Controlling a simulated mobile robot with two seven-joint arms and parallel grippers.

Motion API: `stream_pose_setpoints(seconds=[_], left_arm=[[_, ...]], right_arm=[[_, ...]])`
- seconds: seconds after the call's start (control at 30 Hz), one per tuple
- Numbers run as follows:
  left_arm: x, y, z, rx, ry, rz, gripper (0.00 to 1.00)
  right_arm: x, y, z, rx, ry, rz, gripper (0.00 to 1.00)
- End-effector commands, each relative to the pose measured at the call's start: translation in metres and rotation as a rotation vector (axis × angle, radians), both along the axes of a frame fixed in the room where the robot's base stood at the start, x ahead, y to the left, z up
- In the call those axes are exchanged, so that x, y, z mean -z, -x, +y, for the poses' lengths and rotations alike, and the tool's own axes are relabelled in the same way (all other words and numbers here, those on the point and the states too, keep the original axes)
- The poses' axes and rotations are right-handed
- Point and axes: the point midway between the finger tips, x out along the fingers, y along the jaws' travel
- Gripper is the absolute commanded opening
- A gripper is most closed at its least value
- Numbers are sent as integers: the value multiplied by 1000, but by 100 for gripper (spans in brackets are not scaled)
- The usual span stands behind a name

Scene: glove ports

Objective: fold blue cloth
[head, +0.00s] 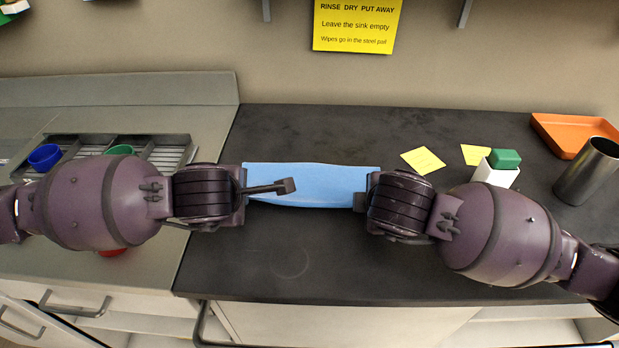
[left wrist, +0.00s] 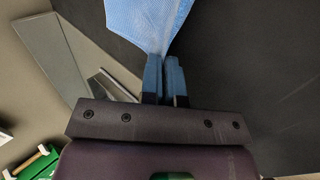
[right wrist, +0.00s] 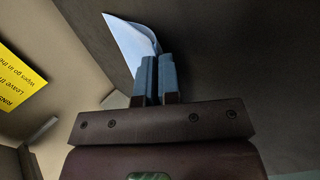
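The blue cloth (head: 315,184) stretches between my two grippers over the dark countertop in the head view, as a wide strip. My left gripper (left wrist: 166,75) is shut on the cloth's left end; the cloth (left wrist: 148,22) narrows to a pinch between its fingers. My right gripper (right wrist: 154,72) is shut on the cloth's right end, where a pale corner of the cloth (right wrist: 131,42) shows beyond the fingers. In the head view both sets of fingers are mostly hidden by my wrists. I cannot tell whether the cloth's lower part touches the counter.
The dark countertop (head: 330,260) is clear in front of the cloth. Yellow notes (head: 423,160), a white block with a green top (head: 497,170), a metal cup (head: 588,172) and an orange tray (head: 572,134) are at right. A rack with cups (head: 45,157) stands at left.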

Motion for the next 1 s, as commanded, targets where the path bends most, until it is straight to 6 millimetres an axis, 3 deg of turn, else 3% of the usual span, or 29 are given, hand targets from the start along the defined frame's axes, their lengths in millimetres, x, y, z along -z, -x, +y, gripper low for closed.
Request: stream_pose_setpoints(seconds=[0.07,0.37,0.67,1.0], left_arm=[[0,0,0,-1,-1,0,0],[0,0,0,-1,-1,1,47],[-4,1,0,0,0,1,47],[-42,21,0,1,1,0,47]], right_arm=[[0,0,0,0,0,0,0],[0,0,0,0,0,1,47],[-4,2,0,-1,-2,1,47],[-42,21,1,-2,-4,1,47]])
